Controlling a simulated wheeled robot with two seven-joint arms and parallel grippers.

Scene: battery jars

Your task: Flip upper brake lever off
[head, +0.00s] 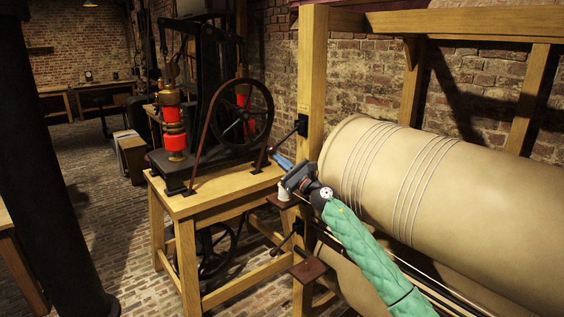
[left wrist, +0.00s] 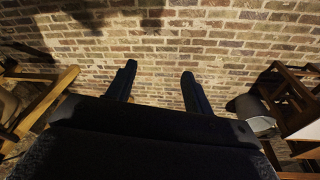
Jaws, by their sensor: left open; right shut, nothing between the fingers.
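The upper brake lever (head: 287,136) is a dark rod in the head view. It slants down and left from a black bracket (head: 302,125) on the wooden post. My right gripper (head: 282,161) is shut and empty, with its bluish fingertips just below the lever's lower end. I cannot tell whether they touch it. A second, lower lever (head: 286,241) slants from a bracket farther down the post. My left gripper (left wrist: 158,78) shows only in the left wrist view. Its two dark fingers are wide apart, with nothing between them, facing a brick wall.
A large beige cylinder (head: 450,190) in a wooden frame (head: 313,75) lies beside my right arm. A wooden table (head: 215,203) with a black wheeled machine (head: 240,110) stands to the left. A dark column (head: 45,160) rises at far left. Brick floor (head: 110,210) lies open between.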

